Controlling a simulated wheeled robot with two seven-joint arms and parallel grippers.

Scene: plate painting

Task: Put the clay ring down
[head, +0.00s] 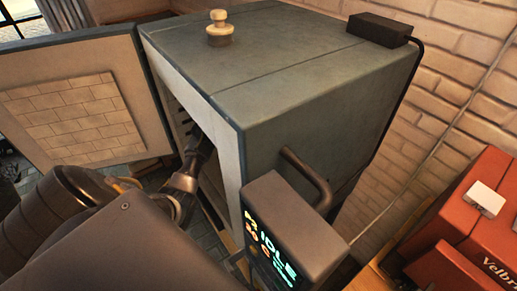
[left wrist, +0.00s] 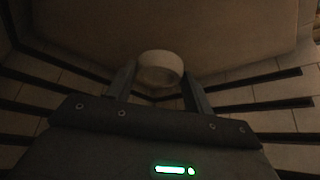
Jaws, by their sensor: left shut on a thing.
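The pale clay ring (left wrist: 160,62) shows in the left wrist view, between the two fingers of my left gripper (left wrist: 158,75), which is shut on it. A plain brown surface (left wrist: 180,30) fills the view beyond the ring. I cannot tell whether the ring touches it. In the head view my left arm reaches through the open front of the grey-green kiln (head: 300,75). The ring and my fingertips are hidden inside there. My right gripper is in neither view.
The kiln door (head: 80,100) stands open at the left. Dark ridges (left wrist: 280,103) line the brick walls on both sides of my gripper. A control box (head: 290,235) reading IDLE and a handle (head: 308,172) stick out from the kiln. A red machine (head: 475,225) stands at the right.

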